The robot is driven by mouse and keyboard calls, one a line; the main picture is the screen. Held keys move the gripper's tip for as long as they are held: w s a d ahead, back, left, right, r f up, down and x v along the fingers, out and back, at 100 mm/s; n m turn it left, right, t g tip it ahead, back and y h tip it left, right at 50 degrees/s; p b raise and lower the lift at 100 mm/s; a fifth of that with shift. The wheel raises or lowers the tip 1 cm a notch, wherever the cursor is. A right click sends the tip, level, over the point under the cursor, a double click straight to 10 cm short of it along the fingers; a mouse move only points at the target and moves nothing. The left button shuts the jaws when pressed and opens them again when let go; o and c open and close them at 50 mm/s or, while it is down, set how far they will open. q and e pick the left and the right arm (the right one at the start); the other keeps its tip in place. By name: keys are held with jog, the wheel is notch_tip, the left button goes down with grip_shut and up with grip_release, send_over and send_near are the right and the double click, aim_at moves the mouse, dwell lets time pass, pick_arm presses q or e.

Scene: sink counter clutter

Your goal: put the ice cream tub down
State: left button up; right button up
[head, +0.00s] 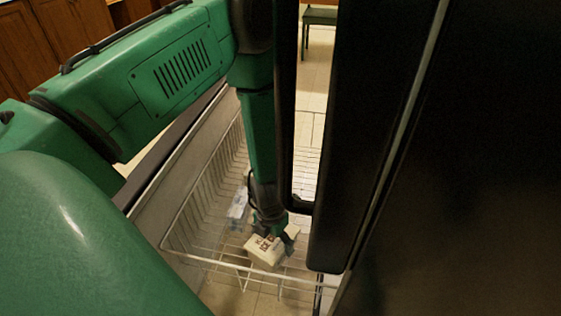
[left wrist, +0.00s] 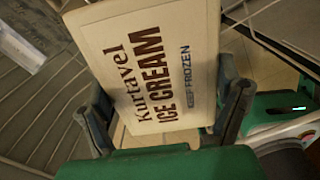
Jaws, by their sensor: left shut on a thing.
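The ice cream tub (head: 264,252) is a cream-white box with brown lettering, seen low in the middle of the head view. In the left wrist view the tub (left wrist: 150,65) shows its printed face, reading "Kurtavel ICE CREAM KEEP FROZEN". My left gripper (head: 272,230) reaches down into the white wire basket (head: 205,262) and is shut on the tub, with one finger on each side of it in the left wrist view (left wrist: 165,112). The tub is near the basket's front rim. I cannot tell whether it touches the basket floor. My right gripper is not in view.
A pale bluish package (head: 238,207) lies in the basket left of the gripper; a pale item (left wrist: 18,45) shows top left in the wrist view. A large black door panel (head: 450,170) stands close on the right. The basket's wire floor behind the gripper looks bare.

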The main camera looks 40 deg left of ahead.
aim_at(272, 238)
pick_arm(q)
notch_tip(272, 238, down, 9)
jog(key=b, duration=0.3)
jog(key=shift+r, duration=0.3)
jog(key=o, duration=1.5)
jog(key=shift+s, duration=0.1)
notch_tip(272, 238, up, 12)
jog(key=p, duration=0.4)
jog(key=shift+p, duration=0.3)
